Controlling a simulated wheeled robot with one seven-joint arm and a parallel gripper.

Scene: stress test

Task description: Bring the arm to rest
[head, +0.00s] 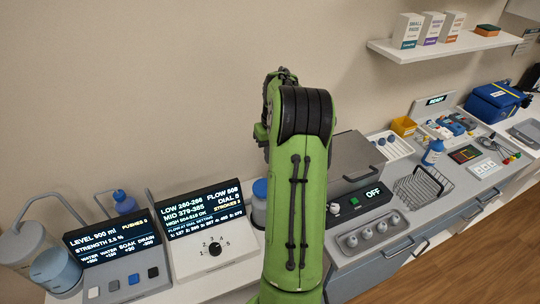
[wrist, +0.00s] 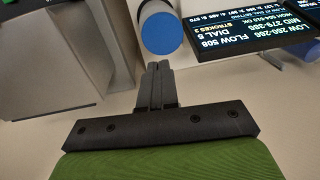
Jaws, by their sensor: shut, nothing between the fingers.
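My green arm rises in the middle of the head view and hides part of the bench behind it. My gripper is hidden behind the arm in the head view. In the wrist view my gripper (wrist: 157,68) shows with its two dark fingers together and nothing between them. A jar with a blue lid (wrist: 161,33) is just beyond the fingertips in that view, apart from them as far as I can tell.
A dial box with a screen (head: 205,216) and a level panel (head: 105,238) stand left of my arm. A grey box (head: 357,160), a device reading OFF (head: 362,201), a wire rack (head: 422,187) and a blue case (head: 494,101) stand right. A wall shelf (head: 440,50) holds small boxes.

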